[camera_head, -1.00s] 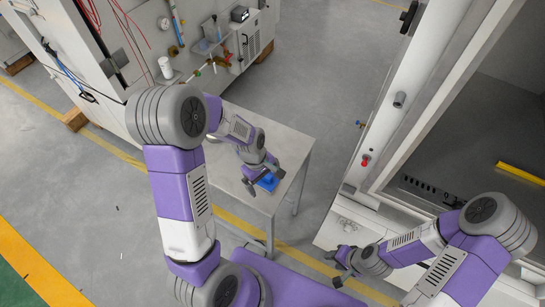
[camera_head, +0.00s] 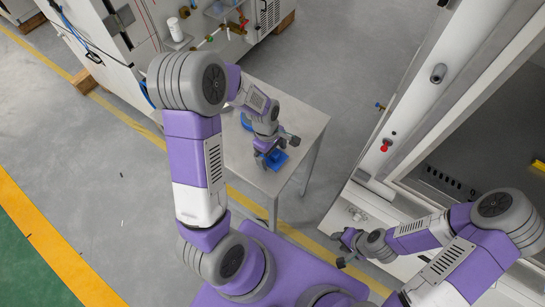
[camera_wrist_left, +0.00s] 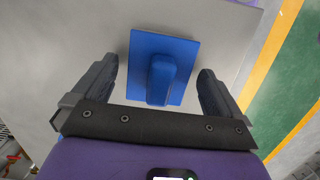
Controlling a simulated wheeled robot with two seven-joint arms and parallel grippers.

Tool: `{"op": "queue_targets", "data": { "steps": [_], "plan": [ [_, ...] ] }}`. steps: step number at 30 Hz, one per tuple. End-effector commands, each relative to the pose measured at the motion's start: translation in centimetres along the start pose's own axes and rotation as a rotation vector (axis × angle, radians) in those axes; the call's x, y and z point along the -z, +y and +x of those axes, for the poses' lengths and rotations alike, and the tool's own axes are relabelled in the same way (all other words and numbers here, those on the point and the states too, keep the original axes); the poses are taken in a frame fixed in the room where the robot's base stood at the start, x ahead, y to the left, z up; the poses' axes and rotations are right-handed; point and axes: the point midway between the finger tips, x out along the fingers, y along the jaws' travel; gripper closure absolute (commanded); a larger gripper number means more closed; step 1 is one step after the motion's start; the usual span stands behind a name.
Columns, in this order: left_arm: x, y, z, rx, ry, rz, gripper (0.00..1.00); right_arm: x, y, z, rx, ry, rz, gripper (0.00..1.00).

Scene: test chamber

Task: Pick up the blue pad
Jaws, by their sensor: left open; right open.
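The blue pad (camera_head: 277,158) lies on the grey table (camera_head: 302,117), partly hidden by my left gripper in the head view. In the left wrist view the pad (camera_wrist_left: 185,55) is a flat blue square with a raised blue block on top. My left gripper (camera_head: 272,149) is open over the pad. In the wrist view its fingers (camera_wrist_left: 160,78) stand on either side of the raised block, with nothing held; I cannot tell their height above the pad. My right gripper (camera_head: 339,250) is open and empty, away from the table at the lower right.
Another blue object (camera_head: 246,121) shows on the table, partly hidden behind my left arm. A cabinet with pipes and a white bottle (camera_head: 173,27) stands behind the table. A tall white frame with a red knob (camera_head: 386,145) stands at the right. Grey floor lies between them.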

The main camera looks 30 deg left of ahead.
Motion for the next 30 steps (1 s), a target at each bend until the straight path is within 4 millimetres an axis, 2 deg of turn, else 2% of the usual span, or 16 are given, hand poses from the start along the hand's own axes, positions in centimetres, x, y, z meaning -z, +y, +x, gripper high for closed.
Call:
{"op": "queue_targets", "data": {
  "steps": [7, 8, 18, 26, 30],
  "plan": [
    [0.0, 0.0, 0.2, -0.001, 0.000, 0.000, 0.00, 0.0, 0.0, 0.0, 0.000, 0.000, 0.000, 0.57],
    [0.0, 0.0, 0.2, -0.001, 0.000, 0.000, 0.03, 0.0, 0.0, 0.0, 0.000, 0.000, 0.000, 0.57],
    [0.0, 0.0, 0.2, -0.001, 0.000, 0.000, 0.55, 0.0, 0.0, 0.0, 0.000, 0.000, 0.000, 0.57],
    [-0.1, 0.1, -0.1, -0.003, 0.000, 0.001, 0.55, 0.0, 0.0, -0.1, 0.000, 0.000, 0.000, 0.57],
    [-0.4, 0.1, -2.1, -0.006, 0.001, 0.002, 0.55, 0.0, -0.2, -0.5, 0.000, 0.000, 0.000, 0.57]
  ]
}}
